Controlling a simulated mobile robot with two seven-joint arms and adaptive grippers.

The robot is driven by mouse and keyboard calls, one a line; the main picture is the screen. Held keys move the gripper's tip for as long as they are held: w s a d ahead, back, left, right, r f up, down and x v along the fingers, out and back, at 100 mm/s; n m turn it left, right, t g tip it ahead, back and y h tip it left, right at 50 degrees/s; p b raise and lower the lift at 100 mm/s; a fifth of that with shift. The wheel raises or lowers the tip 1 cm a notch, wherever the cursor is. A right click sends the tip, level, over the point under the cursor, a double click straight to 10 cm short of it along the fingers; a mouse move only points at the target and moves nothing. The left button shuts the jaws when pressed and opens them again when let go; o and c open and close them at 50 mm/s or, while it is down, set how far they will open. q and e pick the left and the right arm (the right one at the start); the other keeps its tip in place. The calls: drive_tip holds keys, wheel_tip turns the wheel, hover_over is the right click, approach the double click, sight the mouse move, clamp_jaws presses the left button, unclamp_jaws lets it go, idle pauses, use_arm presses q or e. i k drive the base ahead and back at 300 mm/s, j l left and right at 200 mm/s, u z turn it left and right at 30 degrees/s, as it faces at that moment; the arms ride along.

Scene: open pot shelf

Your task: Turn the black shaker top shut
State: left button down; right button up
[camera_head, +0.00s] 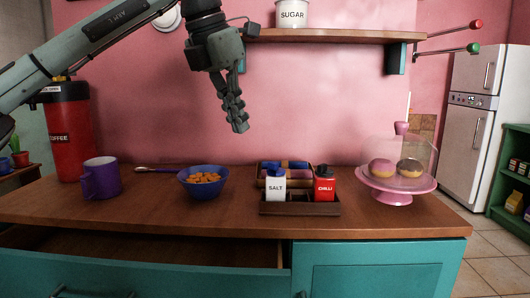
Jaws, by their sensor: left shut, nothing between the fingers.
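The red chilli shaker (325,187) has a black top (322,171) and stands upright in the right part of a dark wooden tray (300,208). The top is too small to tell whether it is turned open or shut. The white salt shaker (275,188) with a blue top stands to its left in the same tray. My left gripper (238,128) hangs fingers down in the air, above and to the left of both shakers. It is shut and empty, touching nothing. My right gripper is not in view.
A blue bowl of orange-brown food (203,182), a purple mug (101,178) and a red coffee canister (70,135) stand at left. A pink cake stand (395,186) with a clear dome is at right. A shelf (330,36) hangs above. A drawer (140,247) is open below.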

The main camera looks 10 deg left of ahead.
sight(322, 170)
drive_tip(key=k, duration=0.95)
